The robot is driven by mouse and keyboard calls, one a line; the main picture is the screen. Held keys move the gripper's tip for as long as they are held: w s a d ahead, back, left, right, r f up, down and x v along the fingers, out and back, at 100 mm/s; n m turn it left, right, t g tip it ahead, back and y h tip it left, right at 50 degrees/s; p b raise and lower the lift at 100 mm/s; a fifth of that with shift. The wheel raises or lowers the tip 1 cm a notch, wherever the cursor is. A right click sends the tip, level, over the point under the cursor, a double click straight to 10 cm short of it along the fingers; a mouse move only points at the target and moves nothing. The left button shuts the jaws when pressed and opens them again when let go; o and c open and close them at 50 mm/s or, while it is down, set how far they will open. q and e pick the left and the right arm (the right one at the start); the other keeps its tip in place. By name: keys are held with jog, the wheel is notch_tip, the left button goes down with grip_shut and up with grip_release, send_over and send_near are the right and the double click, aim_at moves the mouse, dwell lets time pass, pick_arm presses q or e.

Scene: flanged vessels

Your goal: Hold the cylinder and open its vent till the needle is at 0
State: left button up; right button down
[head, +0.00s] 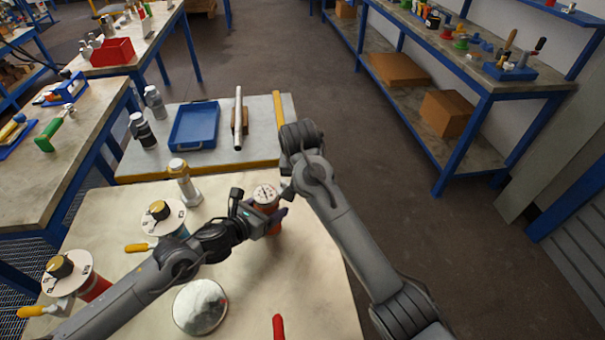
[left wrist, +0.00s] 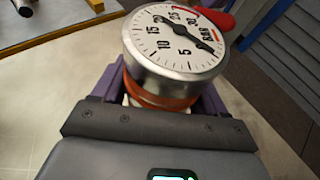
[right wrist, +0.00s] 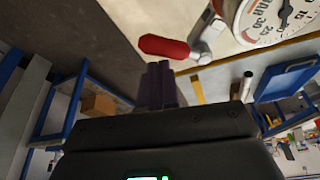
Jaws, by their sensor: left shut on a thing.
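The cylinder (head: 272,223) is orange-red with a steel gauge head and stands upright near the right edge of the front bench. My left gripper (head: 268,218) is shut around its body, below the gauge. In the left wrist view the gauge dial (left wrist: 180,38) faces up. Its needle lies between the 20 side and the low end below BAR; I cannot tell which end is the tip. The red vent lever (right wrist: 165,46) sticks out beside the gauge. My right gripper (right wrist: 160,70) has its fingers together, empty, close to the lever but seemingly apart. My right arm hides this in the head view.
Two round-plated vessels with black-and-gold knobs (head: 158,210) (head: 60,266) and yellow handles stand left. A blue tray (head: 194,126) and metal bar (head: 238,118) are behind.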

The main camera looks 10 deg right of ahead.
pick_arm(q)
jog(key=shift+w+a, duration=0.1)
pick_arm(e)
jog(key=shift+s+a, duration=0.15)
jog(key=shift+s, duration=0.1)
dwell(0.5)
jog(key=shift+w, duration=0.1)
jog(key=w+d+r, duration=0.1)
jog(key=w+d, duration=0.1)
jog(key=w, duration=0.2)
jog(key=a+v, duration=0.1)
jog(key=v, duration=0.8)
jog(key=shift+a+r, duration=0.25)
jog(key=shift+r, duration=0.15)
jog(key=shift+w, duration=0.1)
dwell(2.2)
pick_arm(q)
jog(key=o, duration=1.6)
